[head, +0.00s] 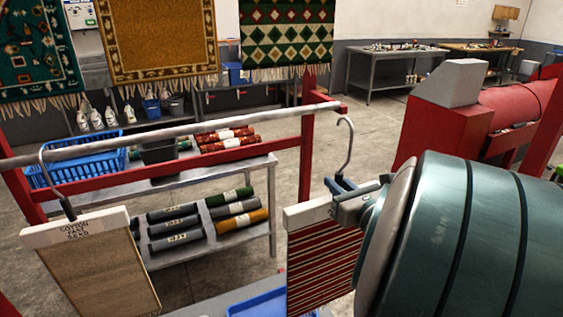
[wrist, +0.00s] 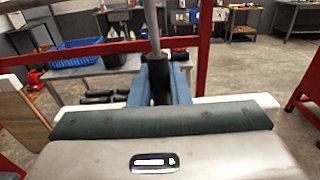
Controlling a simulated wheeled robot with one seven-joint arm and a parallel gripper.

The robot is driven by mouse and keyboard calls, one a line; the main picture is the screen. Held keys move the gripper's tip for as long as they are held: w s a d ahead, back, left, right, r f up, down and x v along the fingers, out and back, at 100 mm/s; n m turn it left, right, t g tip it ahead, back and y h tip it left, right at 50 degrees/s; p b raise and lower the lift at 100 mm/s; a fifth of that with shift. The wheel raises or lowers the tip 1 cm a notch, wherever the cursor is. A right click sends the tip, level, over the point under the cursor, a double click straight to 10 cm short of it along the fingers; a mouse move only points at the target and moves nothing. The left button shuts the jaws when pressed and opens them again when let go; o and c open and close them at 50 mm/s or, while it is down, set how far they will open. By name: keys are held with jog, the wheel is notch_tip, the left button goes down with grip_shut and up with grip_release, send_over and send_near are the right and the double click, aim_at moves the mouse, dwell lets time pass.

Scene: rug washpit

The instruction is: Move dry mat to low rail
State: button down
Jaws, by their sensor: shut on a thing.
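My gripper (head: 346,188) is shut on the dark stem at the base of a grey hook (head: 349,145). Below it hangs a red mat with pale stripes (head: 316,262), topped by a white header block (head: 305,213). In the wrist view my gripper (wrist: 157,88) has its blue-grey fingers on either side of the stem. The hook's top shows close to the right end of a metal rail (head: 205,126) on a red frame; I cannot tell whether they touch. A tan mat (head: 95,272) with a header marked "COTTON" hangs by its hook from the rail's left part.
A blue basket (head: 85,165) and rolled rugs (head: 226,140) lie on a bench behind the rail. A red post (head: 306,150) stands at the rail's right end. Fringed rugs (head: 160,45) hang further back. A red machine (head: 440,130) stands at right. Open floor lies between.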

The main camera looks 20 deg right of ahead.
jog(key=w, duration=2.2)
jog(key=shift+a, duration=0.4)
dwell(0.9)
jog(key=shift+s, duration=0.1)
jog(key=shift+f+b, duration=0.1)
jog(key=shift+b, duration=0.25)
jog(key=shift+f+b, duration=2)
jog(key=shift+b, duration=0.25)
